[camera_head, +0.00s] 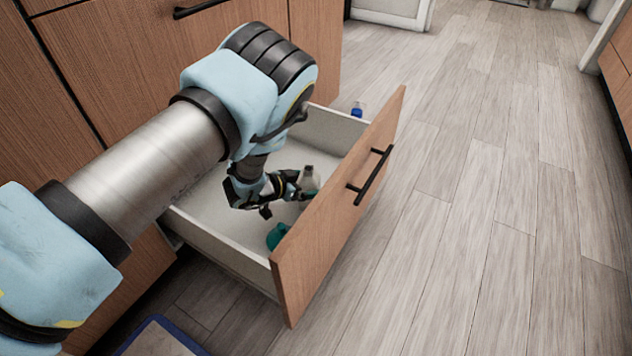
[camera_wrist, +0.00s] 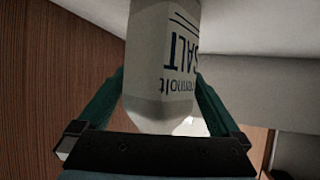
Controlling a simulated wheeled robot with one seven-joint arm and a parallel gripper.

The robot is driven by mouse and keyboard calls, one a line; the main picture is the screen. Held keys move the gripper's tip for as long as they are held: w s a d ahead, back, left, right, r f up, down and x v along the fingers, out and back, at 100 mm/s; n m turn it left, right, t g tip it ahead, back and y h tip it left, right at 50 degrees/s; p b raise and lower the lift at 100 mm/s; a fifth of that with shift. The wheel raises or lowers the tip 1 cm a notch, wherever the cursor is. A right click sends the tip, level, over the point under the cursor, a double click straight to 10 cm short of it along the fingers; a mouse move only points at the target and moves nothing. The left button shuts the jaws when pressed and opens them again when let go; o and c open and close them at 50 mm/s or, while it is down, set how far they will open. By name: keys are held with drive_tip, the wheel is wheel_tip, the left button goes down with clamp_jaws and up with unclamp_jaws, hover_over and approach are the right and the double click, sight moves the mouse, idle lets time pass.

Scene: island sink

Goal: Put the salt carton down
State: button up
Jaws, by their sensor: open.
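The salt carton (camera_wrist: 165,60) is white with dark blue lettering and fills the middle of the wrist view, its lettering upside down there. In the head view the carton (camera_head: 310,181) shows as a pale shape inside the open drawer, partly hidden by my gripper. My gripper (camera_head: 296,189) is low inside the drawer. Its two teal fingers are open, one on each side of the carton in the wrist view (camera_wrist: 160,85). Whether a finger still touches the carton, I cannot tell. The carton's base and its contact with the drawer floor are not clearly visible.
The drawer (camera_head: 338,205) is pulled out, its wooden front with a black handle (camera_head: 370,175) facing right. A teal object (camera_head: 277,236) lies inside near the front panel. A blue-topped item (camera_head: 357,109) shows past the drawer's far side. The wooden floor (camera_head: 480,200) to the right is clear.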

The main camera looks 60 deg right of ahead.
drive_tip(key=p+v, duration=0.3)
drive_tip(key=v, duration=0.7)
drive_tip(key=shift+a, duration=0.25)
drive_tip(key=shift+r, duration=0.15)
